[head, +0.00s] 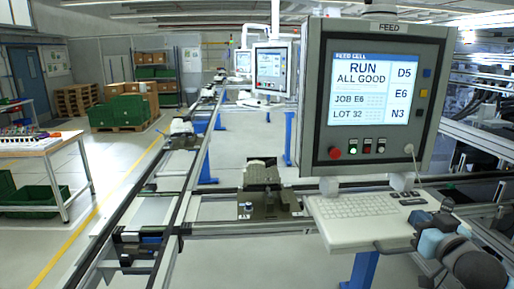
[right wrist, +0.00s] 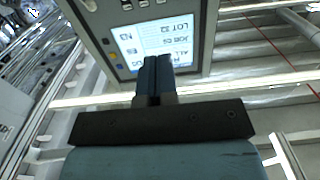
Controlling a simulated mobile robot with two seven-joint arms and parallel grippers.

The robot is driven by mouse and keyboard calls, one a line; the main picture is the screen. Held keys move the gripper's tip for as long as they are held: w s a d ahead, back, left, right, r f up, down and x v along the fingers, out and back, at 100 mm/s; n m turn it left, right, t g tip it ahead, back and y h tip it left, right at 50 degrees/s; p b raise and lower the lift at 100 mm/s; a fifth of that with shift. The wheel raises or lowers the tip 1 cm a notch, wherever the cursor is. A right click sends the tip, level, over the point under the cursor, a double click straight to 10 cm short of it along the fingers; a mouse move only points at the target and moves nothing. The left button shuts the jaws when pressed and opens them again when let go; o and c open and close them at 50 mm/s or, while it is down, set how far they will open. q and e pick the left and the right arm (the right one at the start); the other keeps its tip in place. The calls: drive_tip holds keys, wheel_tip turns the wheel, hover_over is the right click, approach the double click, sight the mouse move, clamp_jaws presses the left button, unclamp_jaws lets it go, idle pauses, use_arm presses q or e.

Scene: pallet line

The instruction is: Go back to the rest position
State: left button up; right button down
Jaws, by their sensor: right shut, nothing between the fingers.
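My right gripper (head: 447,205) is at the lower right of the head view, close to the right end of the white keyboard shelf. In the right wrist view its two dark blue-grey fingers (right wrist: 158,62) are pressed together with nothing between them. They point towards the feed cell screen (head: 373,90), which shows upside down behind the fingertips in the right wrist view (right wrist: 165,42). The screen reads RUN, ALL GOOD, JOB E6, LOT 32, with D5, E6 and N3 at its right. My left gripper is not in view.
The keyboard (head: 350,206) lies on a white shelf (head: 385,232) below the grey console (head: 310,110). A red button (head: 335,153) sits under the screen. A conveyor line (head: 190,165) runs away at the left. A white table (head: 45,146) and green crates (head: 118,112) stand farther left, with open floor between.

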drive_tip(key=s+a+f+g, duration=0.1)
drive_tip(key=s+a+f, duration=0.15)
drive_tip(key=f, duration=0.55)
drive_tip(key=s+a+f+g, duration=0.2)
drive_tip(key=s+f, duration=0.1)
drive_tip(key=f, duration=0.5)
drive_tip(key=s+a+f+g, duration=0.1)
drive_tip(key=s+a+f, duration=0.15)
drive_tip(key=f, duration=0.65)
drive_tip(key=s+a+f+g, duration=0.1)
drive_tip(key=s+a+f, duration=0.2)
drive_tip(key=s+f, duration=0.2)
drive_tip(key=s+a+f+n+g, duration=0.1)
drive_tip(key=s+a+f, duration=0.2)
drive_tip(key=s+f, duration=0.2)
drive_tip(key=s+a+f+g+y, duration=0.1)
drive_tip(key=s+a+f, duration=0.2)
drive_tip(key=s+f, duration=0.3)
drive_tip(key=s, duration=0.2)
drive_tip(key=shift+s, duration=0.4)
drive_tip(key=shift+f, duration=0.1)
